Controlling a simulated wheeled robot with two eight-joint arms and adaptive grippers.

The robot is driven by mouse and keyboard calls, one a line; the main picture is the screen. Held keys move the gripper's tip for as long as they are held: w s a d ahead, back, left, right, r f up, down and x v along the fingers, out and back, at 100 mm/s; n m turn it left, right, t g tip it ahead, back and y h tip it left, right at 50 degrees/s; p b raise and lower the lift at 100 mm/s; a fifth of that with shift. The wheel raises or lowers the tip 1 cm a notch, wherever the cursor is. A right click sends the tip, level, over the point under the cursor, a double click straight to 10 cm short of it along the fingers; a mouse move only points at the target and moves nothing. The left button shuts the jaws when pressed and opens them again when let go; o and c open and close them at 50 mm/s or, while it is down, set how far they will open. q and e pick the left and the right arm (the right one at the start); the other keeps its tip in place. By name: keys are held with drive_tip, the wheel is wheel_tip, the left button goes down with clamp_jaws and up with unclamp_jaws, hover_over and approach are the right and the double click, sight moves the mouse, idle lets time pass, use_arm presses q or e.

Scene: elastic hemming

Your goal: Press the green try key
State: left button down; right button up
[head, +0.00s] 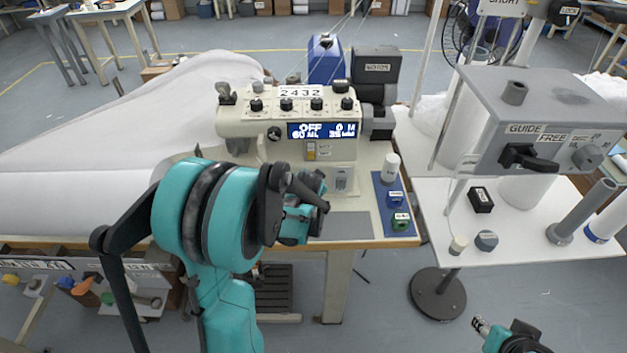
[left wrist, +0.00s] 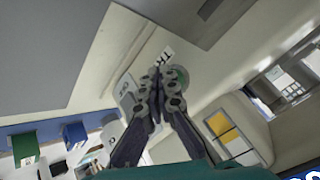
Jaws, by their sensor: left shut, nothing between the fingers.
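A round green key (left wrist: 181,77) sits beside a small printed label (left wrist: 166,56) on the pale machine bed in the left wrist view. The label is partly covered and I cannot read it fully. My left gripper (left wrist: 158,74) is shut and empty, with its fingertips over or against the near side of the key; I cannot tell whether they touch it. In the head view my left gripper (head: 322,198) is low in front of the sewing machine (head: 300,121), and I cannot make out the round key there. My right gripper (head: 481,326) is at the bottom right, away from the table.
A blue mat (head: 383,207) right of the machine bed holds a white spool (head: 391,167), a blue block (head: 394,199) and a green block (head: 400,221). White fabric (head: 90,160) spreads left. A grey guide unit (head: 545,112) on a stand overhangs the white side table (head: 525,238) at right.

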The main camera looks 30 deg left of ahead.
use_arm(q)
drive_tip(key=shift+s+d, duration=0.4)
drive_tip(key=shift+s, duration=0.2)
drive_tip(key=shift+s, duration=0.1)
drive_tip(key=shift+s+d, duration=0.65)
drive_tip(key=shift+s, duration=0.35)
drive_tip(key=shift+s+d, duration=0.65)
drive_tip(key=shift+s, duration=0.35)
